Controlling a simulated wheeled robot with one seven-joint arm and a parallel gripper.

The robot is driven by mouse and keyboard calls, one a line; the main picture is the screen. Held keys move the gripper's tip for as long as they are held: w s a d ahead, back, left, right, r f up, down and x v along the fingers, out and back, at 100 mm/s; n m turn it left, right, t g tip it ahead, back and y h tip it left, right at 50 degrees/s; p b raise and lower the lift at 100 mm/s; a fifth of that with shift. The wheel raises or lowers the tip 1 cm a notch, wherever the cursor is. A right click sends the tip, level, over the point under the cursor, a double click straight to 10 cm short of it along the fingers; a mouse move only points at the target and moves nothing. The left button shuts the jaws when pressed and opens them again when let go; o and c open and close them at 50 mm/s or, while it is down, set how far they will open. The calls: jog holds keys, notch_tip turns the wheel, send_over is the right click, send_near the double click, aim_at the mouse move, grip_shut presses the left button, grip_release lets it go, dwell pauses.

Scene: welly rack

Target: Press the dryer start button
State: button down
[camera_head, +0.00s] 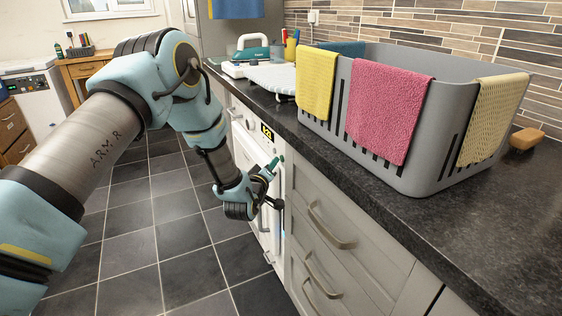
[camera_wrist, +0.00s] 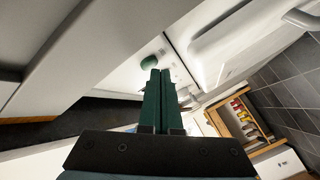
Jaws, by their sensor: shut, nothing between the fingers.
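The dryer (camera_head: 248,150) is the white appliance under the counter, with a small lit display (camera_head: 267,131) near its top. In the wrist view a rounded green button (camera_wrist: 148,62) sits on a white panel (camera_wrist: 128,76), just beyond my fingertips and partly behind them. My gripper (camera_head: 274,162) is in front of the dryer's upper right part. Its green fingers are together and empty, also in the wrist view (camera_wrist: 157,74). I cannot tell whether the fingertips touch the button. In the head view I cannot make out the button.
Grey drawers (camera_head: 335,235) with bar handles stand right of the dryer. The dark worktop (camera_head: 440,215) above holds a grey basket (camera_head: 450,125) with cloths over its rim, a sponge (camera_head: 526,138) and an iron (camera_head: 252,50). The tiled floor (camera_head: 165,235) on the left is clear.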

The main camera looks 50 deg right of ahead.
jog(key=shift+s+d, duration=0.15)
jog(key=shift+d, duration=0.25)
dwell(0.8)
jog(key=shift+a, duration=0.1)
jog(key=shift+w+a+b, duration=0.3)
jog(key=shift+a, duration=0.35)
jog(key=shift+a, duration=0.1)
jog(key=a, duration=0.1)
jog(key=w+a, duration=0.1)
jog(key=a, duration=0.2)
jog(key=shift+w+a, duration=0.25)
jog(key=shift+w, duration=0.15)
dwell(0.7)
